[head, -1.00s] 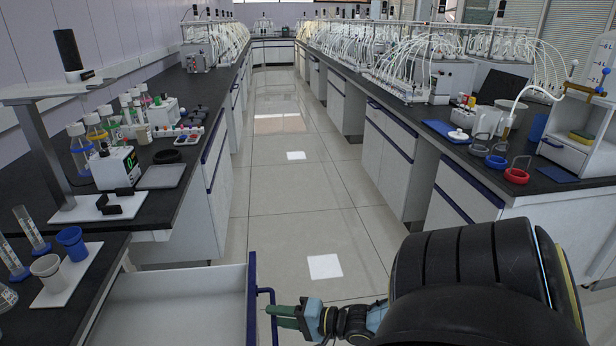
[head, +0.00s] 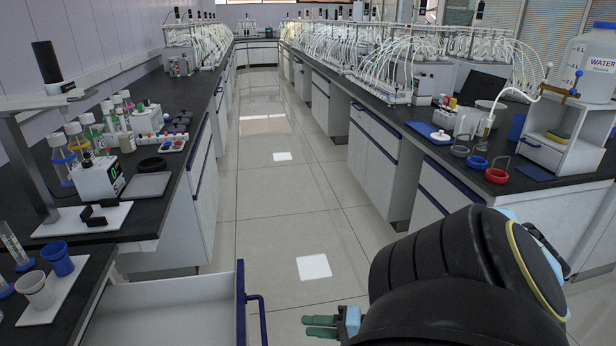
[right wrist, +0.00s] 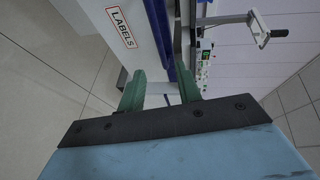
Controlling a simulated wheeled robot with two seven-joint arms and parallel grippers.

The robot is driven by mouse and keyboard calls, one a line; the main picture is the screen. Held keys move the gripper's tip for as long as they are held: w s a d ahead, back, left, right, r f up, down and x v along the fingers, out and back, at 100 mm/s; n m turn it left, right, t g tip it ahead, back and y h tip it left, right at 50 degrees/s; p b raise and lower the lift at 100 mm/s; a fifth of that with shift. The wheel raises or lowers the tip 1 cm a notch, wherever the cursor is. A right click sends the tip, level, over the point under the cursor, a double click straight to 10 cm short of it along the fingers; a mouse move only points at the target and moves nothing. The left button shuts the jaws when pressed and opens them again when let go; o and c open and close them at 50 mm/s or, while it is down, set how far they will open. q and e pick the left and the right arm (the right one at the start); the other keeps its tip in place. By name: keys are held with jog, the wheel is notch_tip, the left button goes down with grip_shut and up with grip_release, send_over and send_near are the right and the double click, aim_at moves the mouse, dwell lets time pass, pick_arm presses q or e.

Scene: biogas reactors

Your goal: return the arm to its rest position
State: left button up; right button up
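My right gripper (head: 320,326) has green fingers and is at the bottom of the head view, to the right of the open drawer and clear of its handle (head: 258,318). In the right wrist view, the fingers of this gripper (right wrist: 160,92) are spread apart with nothing between them. My black right arm (head: 450,265) fills the lower right of the head view. My left gripper is not in view.
The white drawer (head: 165,310) stands pulled out at the lower left. A label reading LABELS (right wrist: 121,27) shows in the right wrist view. Benches with glassware line both sides. The tiled aisle floor (head: 285,215) between them is clear.

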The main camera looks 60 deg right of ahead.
jog(key=s+a+f+n+g+h, duration=0.1)
jog(key=s+f+n+g+h, duration=0.2)
jog(key=f, duration=0.7)
jog(key=s+a+f+n+g+h, duration=0.1)
jog(key=s+f+n+g, duration=0.25)
jog(key=f, duration=0.75)
jog(key=s+a+f+n+g, duration=0.4)
jog(key=s+a+f+n, duration=0.1)
jog(key=a, duration=0.3)
jog(key=s+a+f+n+g, duration=0.4)
jog(key=s+a+f+n, duration=0.1)
jog(key=a+f, duration=0.3)
jog(key=shift+s+a, duration=0.65)
jog(key=shift+s, duration=0.05)
jog(key=shift+n, duration=0.25)
